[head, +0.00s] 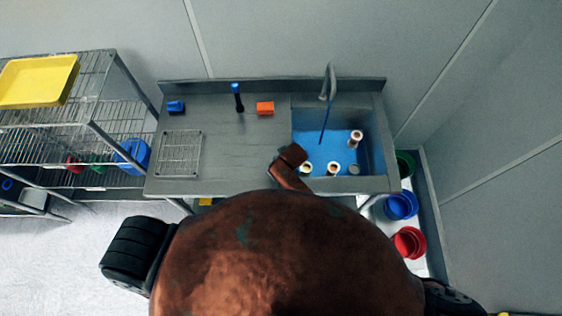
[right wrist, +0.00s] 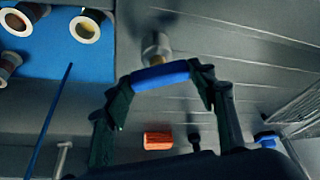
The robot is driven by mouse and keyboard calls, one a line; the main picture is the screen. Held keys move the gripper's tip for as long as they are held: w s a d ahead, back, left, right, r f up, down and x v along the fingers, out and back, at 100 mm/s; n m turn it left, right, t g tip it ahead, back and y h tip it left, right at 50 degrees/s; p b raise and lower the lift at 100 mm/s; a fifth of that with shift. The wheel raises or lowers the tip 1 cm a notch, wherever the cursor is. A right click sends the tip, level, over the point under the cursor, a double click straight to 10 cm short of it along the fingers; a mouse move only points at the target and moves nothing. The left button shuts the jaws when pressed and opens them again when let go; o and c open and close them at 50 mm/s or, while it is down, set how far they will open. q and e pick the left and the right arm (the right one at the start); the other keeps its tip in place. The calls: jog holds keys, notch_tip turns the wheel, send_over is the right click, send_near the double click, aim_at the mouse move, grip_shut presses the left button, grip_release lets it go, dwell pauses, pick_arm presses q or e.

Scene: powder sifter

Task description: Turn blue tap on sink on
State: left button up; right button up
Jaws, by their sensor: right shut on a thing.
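The blue tap (right wrist: 160,77) shows in the right wrist view as a blue bar handle on a short metal stem. My right gripper (right wrist: 160,80) has its two dark fingers on the two ends of this handle and is shut on it. In the head view I cannot make out the handle or the right gripper; my own arm and body cover that area. The sink (head: 374,140) has a blue floor and a tall spout (head: 329,80). A thin blue line (head: 326,122), which looks like water, runs from the spout into the sink. My left gripper is not in view.
Several pale-rimmed cylinders (head: 334,168) stand in the sink. An orange block (head: 265,108), a dark bottle (head: 238,98) and a blue item (head: 176,107) sit at the counter's back. A wire rack (head: 180,152) lies left. Shelves stand at left, coloured buckets (head: 401,206) at right.

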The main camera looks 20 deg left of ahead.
dwell(0.5)
jog(key=o, duration=1.2)
jog(key=shift+c, duration=0.2)
jog(key=shift+r, duration=0.1)
jog(key=v, duration=1.1)
jog(key=shift+s+r, duration=0.2)
jog(key=shift+r, duration=0.15)
jog(key=shift+d, duration=0.15)
